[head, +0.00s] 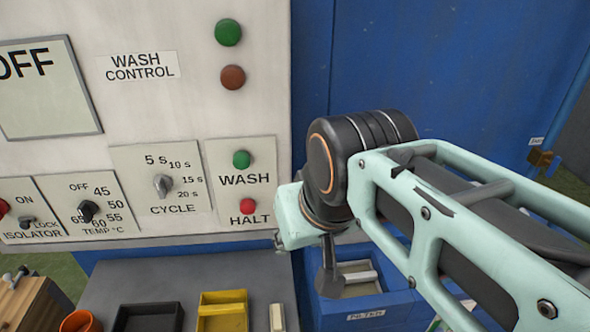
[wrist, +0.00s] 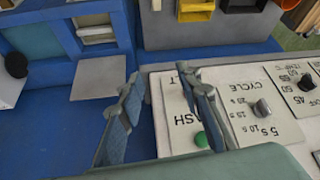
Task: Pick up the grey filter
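A blue housing labelled FILTER (head: 365,315) stands at the lower middle of the head view, right of the control panel. A pale grey piece with a bar across it (head: 358,277) sits in its opening, partly hidden by my arm; I take it for the grey filter. What looks like the same piece shows in the wrist view (wrist: 97,33), at the upper left. My gripper (wrist: 163,77) is open, with nothing between its fingers. It hangs in front of the panel's right edge, apart from the pale piece. In the head view my arm mostly hides it.
The control panel (head: 190,120) with knobs and buttons is close beside my gripper. On the grey shelf below are a black tray (head: 148,317), a yellow bin (head: 222,312), an orange cup (head: 80,321) and a cream block (head: 277,318). A blue wall (head: 450,60) stands behind.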

